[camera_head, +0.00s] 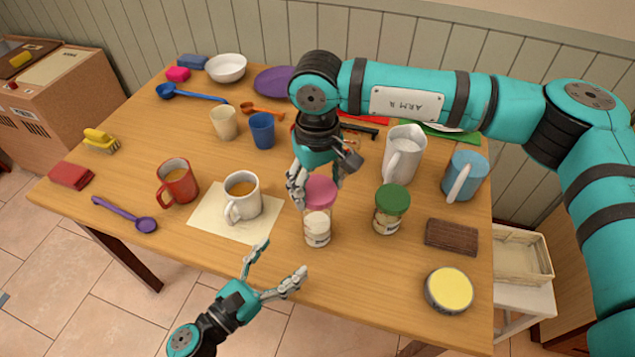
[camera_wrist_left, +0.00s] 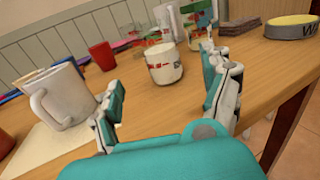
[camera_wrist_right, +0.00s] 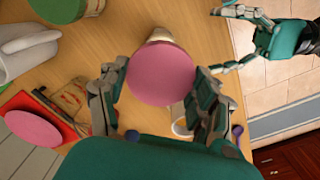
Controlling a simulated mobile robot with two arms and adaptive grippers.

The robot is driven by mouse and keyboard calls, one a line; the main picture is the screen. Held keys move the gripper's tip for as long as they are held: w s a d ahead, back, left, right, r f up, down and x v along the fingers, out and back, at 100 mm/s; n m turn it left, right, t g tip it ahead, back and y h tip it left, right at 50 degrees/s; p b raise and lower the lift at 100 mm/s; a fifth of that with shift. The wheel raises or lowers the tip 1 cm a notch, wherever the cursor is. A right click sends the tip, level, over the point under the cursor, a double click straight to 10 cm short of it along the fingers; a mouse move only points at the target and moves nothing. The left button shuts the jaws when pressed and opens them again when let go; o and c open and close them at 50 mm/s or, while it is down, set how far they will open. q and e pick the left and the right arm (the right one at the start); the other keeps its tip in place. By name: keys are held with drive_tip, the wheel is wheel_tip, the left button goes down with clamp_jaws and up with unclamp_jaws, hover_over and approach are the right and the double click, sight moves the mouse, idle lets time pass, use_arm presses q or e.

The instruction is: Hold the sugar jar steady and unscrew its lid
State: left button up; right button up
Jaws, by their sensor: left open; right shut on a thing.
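The sugar jar (camera_head: 317,232) stands upright near the table's front edge, a clear jar with white contents. It also shows in the left wrist view (camera_wrist_left: 164,66) and partly in the right wrist view (camera_wrist_right: 160,36). Its pink lid (camera_head: 320,192) is between my right gripper's fingers (camera_head: 318,185), which are shut on it from above; it also shows in the right wrist view (camera_wrist_right: 162,73). The lid appears raised above the jar. My left gripper (camera_head: 277,268) is open and empty in front of the jar, its fingers apart and not touching it.
A green-lidded jar (camera_head: 391,212) stands right of the sugar jar. A white mug (camera_head: 243,198) on a paper sheet (camera_head: 205,222) stands left of it. A white pitcher (camera_head: 404,155), brown block (camera_head: 451,237) and yellow-topped tin (camera_head: 449,289) are on the right.

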use_arm(q)
drive_tip(key=shift+s+a, duration=0.25)
drive_tip(key=shift+s, duration=0.05)
